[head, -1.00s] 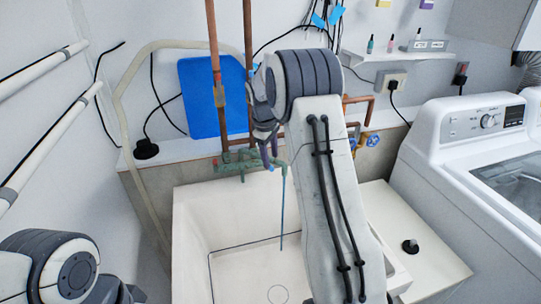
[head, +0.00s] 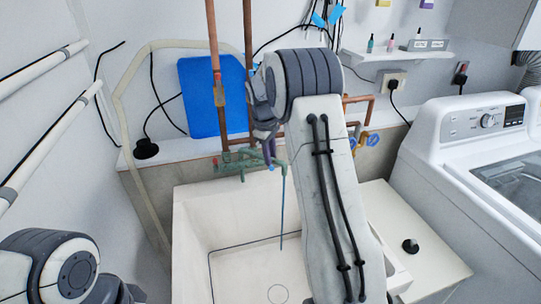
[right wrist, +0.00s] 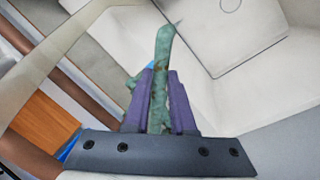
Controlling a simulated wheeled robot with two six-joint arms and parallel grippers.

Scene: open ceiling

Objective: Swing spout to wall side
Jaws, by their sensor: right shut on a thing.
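The green, worn tap (head: 232,164) sits on the copper pipes above the back of the white sink. Its spout (right wrist: 161,60) points out over the sink, and a thin blue stream of water (head: 283,205) falls from its end into the basin. My right gripper (head: 269,150) is at the spout, partly hidden by my own arm. In the right wrist view its purple fingers (right wrist: 160,92) are shut on the spout, one on each side, with the spout's end reaching past the fingertips. My left gripper is out of view; only part of my left arm shows at the lower left.
The white sink (head: 200,215) stands below the tap. Copper pipes (head: 213,60) rise in front of a blue board (head: 190,100) close to the spout. A white washing machine (head: 450,150) stands at the right. A small shelf (head: 400,55) is on the wall.

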